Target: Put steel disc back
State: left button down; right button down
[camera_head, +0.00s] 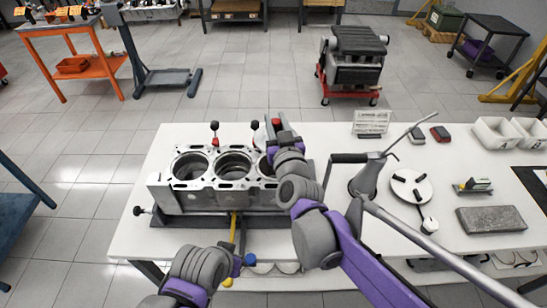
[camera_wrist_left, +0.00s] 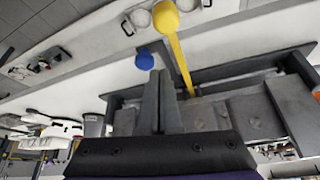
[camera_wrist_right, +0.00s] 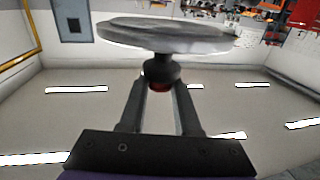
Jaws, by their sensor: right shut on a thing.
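My right gripper (camera_head: 276,128) is over the right part of the grey engine block (camera_head: 222,200). In the right wrist view its fingers (camera_wrist_right: 160,88) are shut on the dark knob of the steel disc (camera_wrist_right: 165,33). The disc is flat, round and silvery, and lies beyond the fingertips. In the head view my arm mostly hides it. The block shows open round bores on top; its right end is covered by my arm. My left gripper (camera_head: 238,262) is low at the block's front. Its fingers (camera_wrist_left: 160,80) are together and empty, near a blue ball (camera_wrist_left: 144,61).
A yellow rod (camera_head: 233,225) stands out from the block's front near my left gripper. Knobbed pins (camera_head: 215,129) rise behind the block. On the white table (camera_head: 405,240) are a lever tool (camera_head: 368,178), a white round plate (camera_head: 411,188), a grey slab (camera_head: 491,220) and white bins (camera_head: 495,133).

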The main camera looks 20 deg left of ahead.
jog(key=shift+s+d+r, duration=0.1)
jog(key=shift+s, duration=0.05)
notch_tip(320, 180, down, 10)
jog(key=shift+r, duration=0.2)
dwell(0.4)
jog(key=shift+f+b, duration=0.25)
jog(key=shift+b, duration=0.1)
jog(key=c, duration=0.6)
grip_release()
jog(key=shift+r, duration=0.1)
